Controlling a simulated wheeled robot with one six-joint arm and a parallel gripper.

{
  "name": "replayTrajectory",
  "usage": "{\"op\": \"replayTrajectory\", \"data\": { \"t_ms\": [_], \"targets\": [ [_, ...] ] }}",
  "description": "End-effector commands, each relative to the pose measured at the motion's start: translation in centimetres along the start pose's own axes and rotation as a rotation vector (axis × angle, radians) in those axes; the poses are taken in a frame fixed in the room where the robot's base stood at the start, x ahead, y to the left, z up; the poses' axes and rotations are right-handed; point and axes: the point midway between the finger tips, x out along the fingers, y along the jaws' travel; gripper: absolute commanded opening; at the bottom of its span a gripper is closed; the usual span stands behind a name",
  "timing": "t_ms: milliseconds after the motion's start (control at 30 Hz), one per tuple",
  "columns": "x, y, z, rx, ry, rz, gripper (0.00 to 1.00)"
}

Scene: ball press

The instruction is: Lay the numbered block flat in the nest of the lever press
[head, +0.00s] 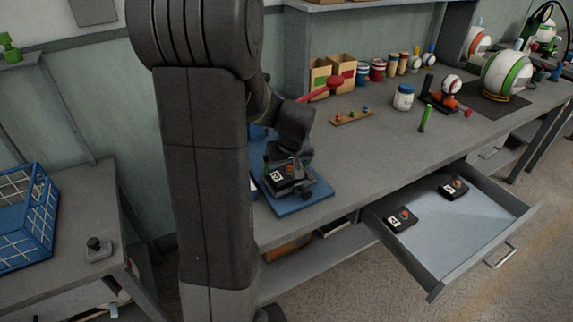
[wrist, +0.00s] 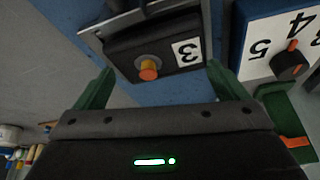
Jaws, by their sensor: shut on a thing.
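My gripper (wrist: 162,85) is shut on a black numbered block (wrist: 165,52), with a green finger at each side. The block has a white label reading 3 and an orange knob facing the wrist camera. The block also shows under my gripper in the head view (head: 280,178). The lever press has a blue base (head: 318,196) and a red lever (head: 322,89) raised behind my arm. In the wrist view a grey metal edge of the press (wrist: 92,38) lies beside the block's far side. My wrist hides most of the nest, and I cannot tell whether the block rests on its floor.
An open drawer (head: 478,226) holds two more black blocks (head: 400,220) (head: 453,187). A dial panel (wrist: 270,45) with numbers stands right of the block in the wrist view. A small board with pegs (head: 352,117) and a white jar (head: 403,97) stand on the bench; its front middle is clear.

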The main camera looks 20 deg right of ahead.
Motion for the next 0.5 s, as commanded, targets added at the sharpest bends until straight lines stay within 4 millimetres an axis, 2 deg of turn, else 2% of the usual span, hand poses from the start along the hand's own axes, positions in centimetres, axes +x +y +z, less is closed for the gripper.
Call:
{"op": "replayTrajectory", "data": {
  "t_ms": [233,267,500],
  "targets": [
    [0.68,0.01,0.28,0.000,0.000,0.000,0.69],
    [0.55,0.01,0.22,0.000,0.000,0.000,0.99],
    [0.49,0.01,0.23,0.000,0.000,0.000,1.00]
  ]
}}
